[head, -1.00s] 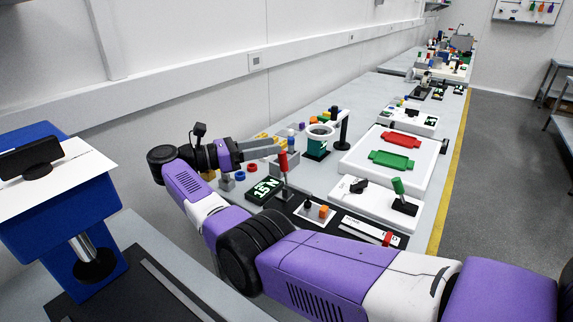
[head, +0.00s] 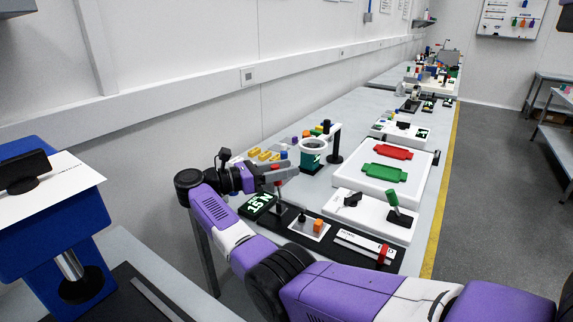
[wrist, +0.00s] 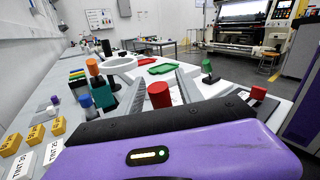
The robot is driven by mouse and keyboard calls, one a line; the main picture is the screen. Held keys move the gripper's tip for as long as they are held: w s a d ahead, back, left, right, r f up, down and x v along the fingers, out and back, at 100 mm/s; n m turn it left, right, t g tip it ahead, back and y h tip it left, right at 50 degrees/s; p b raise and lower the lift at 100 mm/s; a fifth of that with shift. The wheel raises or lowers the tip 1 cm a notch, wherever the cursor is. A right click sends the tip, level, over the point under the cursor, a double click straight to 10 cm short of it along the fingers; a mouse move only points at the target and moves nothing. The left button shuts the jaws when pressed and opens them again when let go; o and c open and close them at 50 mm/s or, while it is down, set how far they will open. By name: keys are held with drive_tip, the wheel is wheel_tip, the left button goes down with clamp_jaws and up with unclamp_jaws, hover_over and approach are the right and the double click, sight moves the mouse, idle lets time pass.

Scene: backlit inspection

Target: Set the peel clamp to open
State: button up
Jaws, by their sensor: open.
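A lever with a red cylindrical knob stands beside the black 15 N display (head: 259,206) on the black base; I take it as the peel clamp, though no label is readable. The red knob (wrist: 159,95) shows in the wrist view between the two grey fingers. My gripper (head: 284,173) is open and reaches over the lever from the left in the head view. In the wrist view its fingers (wrist: 159,79) are spread on either side of the knob, with visible gaps. The gripper hides much of the lever in the head view.
A white panel with a green-handled lever (head: 392,199) is to the right. A slide with a red block (head: 383,253) lies in front. Yellow blocks (wrist: 34,133) lie left in the wrist view. A blue press-like stand is at far left.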

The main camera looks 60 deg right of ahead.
drive_tip(key=shift+s+d, duration=0.2)
drive_tip(key=shift+d, duration=0.05)
clamp_jaws()
idle(1.4)
